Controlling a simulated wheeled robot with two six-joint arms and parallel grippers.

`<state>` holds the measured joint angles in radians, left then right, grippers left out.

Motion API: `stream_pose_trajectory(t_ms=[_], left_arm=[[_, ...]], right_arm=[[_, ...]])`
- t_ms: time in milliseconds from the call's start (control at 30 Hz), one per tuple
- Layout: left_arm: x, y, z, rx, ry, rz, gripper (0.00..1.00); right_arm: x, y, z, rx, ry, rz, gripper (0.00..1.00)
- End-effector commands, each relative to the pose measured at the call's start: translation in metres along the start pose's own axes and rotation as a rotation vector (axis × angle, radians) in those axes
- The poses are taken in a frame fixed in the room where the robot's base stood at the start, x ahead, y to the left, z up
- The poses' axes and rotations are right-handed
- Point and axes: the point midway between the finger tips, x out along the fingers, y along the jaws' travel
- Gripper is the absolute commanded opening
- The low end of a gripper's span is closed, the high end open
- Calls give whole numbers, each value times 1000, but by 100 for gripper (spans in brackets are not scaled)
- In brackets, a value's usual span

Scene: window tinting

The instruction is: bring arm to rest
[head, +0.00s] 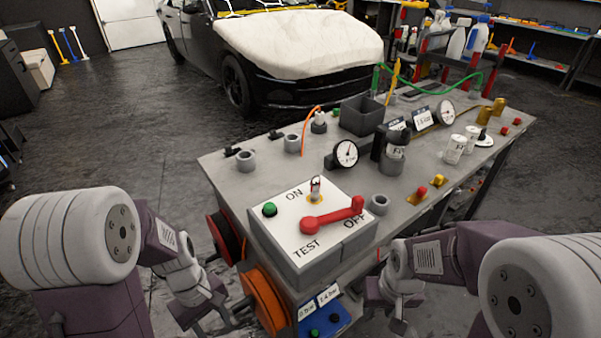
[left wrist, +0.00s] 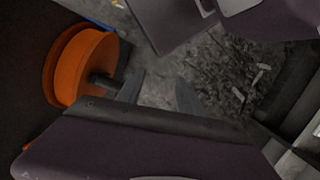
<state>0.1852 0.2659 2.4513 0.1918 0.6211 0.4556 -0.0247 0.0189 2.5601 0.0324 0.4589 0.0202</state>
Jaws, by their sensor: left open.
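My left gripper (head: 219,318) hangs low in front of the workbench's near left corner, close to the orange reel. In the left wrist view its two fingers (left wrist: 158,92) are spread apart with nothing between them, over the dark floor. My right gripper (head: 398,318) hangs low in front of the bench, right of the blue box. Its fingertips are small and dark, and I cannot tell whether they are open. Both arms are bent down beside my body, apart from the bench top.
The workbench (head: 225,165) carries a switch box (head: 290,245) with a red lever, gauges and bottles. An orange reel (head: 262,300), also in the left wrist view (left wrist: 88,62), and a blue box (head: 325,318) are at its near side. A car (head: 235,50) stands behind. Floor at left is clear.

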Motion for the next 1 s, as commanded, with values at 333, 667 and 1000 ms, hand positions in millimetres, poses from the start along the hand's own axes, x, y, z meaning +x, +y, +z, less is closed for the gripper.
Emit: stream_pose_trajectory(t_ms=[333,667,1000], left_arm=[[-100,32,16,796,307,-10,43],[-168,30,31,790,304,-10,43],[-164,30,30,788,304,-9,43]], right_arm=[[-66,-1,-7,0,1,0,36],[-135,-3,-14,0,0,0,36],[-131,-3,-14,0,0,0,36]])
